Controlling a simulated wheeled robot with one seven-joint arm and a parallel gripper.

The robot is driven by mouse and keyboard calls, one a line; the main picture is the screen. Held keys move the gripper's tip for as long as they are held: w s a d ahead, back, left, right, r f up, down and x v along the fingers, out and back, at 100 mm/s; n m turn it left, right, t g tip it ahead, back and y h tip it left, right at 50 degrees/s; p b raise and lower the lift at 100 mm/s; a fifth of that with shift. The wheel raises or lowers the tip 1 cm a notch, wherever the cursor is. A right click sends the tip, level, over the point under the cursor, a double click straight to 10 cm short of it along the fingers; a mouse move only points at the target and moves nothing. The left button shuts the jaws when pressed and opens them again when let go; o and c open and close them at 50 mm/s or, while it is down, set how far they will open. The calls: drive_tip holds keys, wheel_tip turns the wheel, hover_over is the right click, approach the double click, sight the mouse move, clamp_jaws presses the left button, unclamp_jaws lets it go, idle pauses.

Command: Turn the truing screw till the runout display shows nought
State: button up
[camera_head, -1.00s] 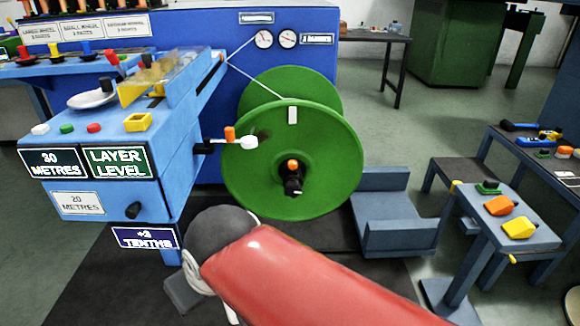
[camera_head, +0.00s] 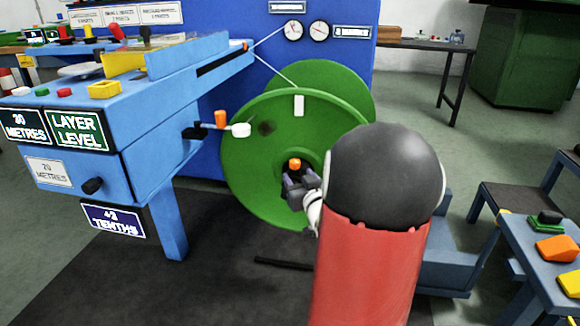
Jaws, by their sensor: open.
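The runout display (camera_head: 112,219) is a dark blue sign under the blue machine. It shows a plus figure, looking like 2 or 3, above "TENTHS". A large green reel (camera_head: 245,185) stands right of the machine. An orange-topped part (camera_head: 295,164) sits at its hub; it may be the truing screw, but I cannot be sure. My gripper (camera_head: 293,184) is open at the hub, just below the orange top. I cannot tell whether its fingers touch anything. The gripper and my red arm with its black joint hide the hub's lower part and the reel's lower right.
An orange-and-white lever (camera_head: 222,122) reaches toward the reel's left face. A blue-grey stand (camera_head: 455,255) is partly behind my arm. A side table (camera_head: 545,255) with coloured blocks is at right. The dark floor mat is mostly clear.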

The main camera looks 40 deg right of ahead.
sight(296, 168)
drive_tip(key=shift+d+f+t, duration=0.2)
drive_tip(key=shift+d+t, duration=0.1)
drive_tip(key=shift+d, duration=0.55)
drive_tip(key=x, duration=0.7)
drive_tip(key=shift+w, duration=0.2)
drive_tip(key=c, duration=1)
drive_tip(key=shift+o, duration=0.2)
drive_tip(key=shift+a+f+m+h+b, duration=0.1)
drive_tip(key=shift+m+h+b, duration=0.25)
drive_tip(key=shift+b, duration=0.35)
